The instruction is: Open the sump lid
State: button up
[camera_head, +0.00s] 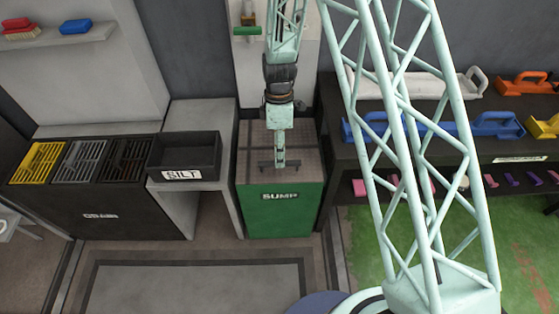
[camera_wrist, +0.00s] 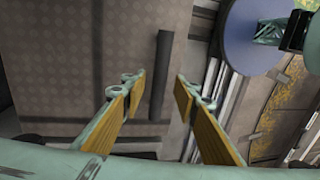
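The green sump box (camera_head: 281,215), marked SUMP, stands against the back wall. Its flat brown lid (camera_head: 309,148) lies level on top and looks shut. A dark bar handle (camera_head: 264,165) runs across the lid near its front edge, partly hidden by my gripper (camera_head: 280,163), which points down over it. In the wrist view my gripper (camera_wrist: 161,86) is open, with two yellow-padded fingers apart. The dark handle (camera_wrist: 162,70) shows in the gap between the fingertips, and the patterned lid (camera_wrist: 75,50) fills the left. I cannot tell whether the fingers reach down beside the handle.
A dark SILT tray (camera_head: 184,155) sits on a grey stand left of the sump. Yellow (camera_head: 39,162), grey and brown grates lie on a dark cabinet further left. A dark shelf unit (camera_head: 345,165) with coloured tools stands to the right. The floor in front is clear.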

jog(key=shift+s+f, duration=0.15)
jog(key=shift+f, duration=0.8)
jog(key=shift+c, duration=0.5)
grip_shut()
jog(key=shift+r, duration=0.1)
